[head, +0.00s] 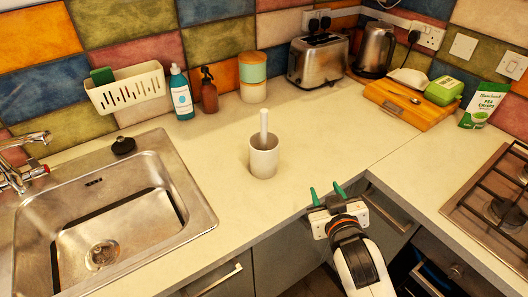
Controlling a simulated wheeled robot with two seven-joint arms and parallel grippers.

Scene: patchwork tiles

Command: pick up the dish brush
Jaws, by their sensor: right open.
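A white handle, which looks like the dish brush (264,122), stands upright out of a pale cup (263,162) on the counter, right of the sink. Its lower end is hidden inside the cup. My right gripper (327,194) has green fingertips and is open and empty. It is at the counter's front edge, to the right of and nearer than the cup, apart from it. My left gripper is not in view.
The sink (110,215) lies to the left. A toaster (318,60), kettle (376,48), teal bottle (181,92) and brown spray bottle (208,90) stand along the wall. A wooden board (402,108) and gas hob (495,205) are right. Counter around the cup is clear.

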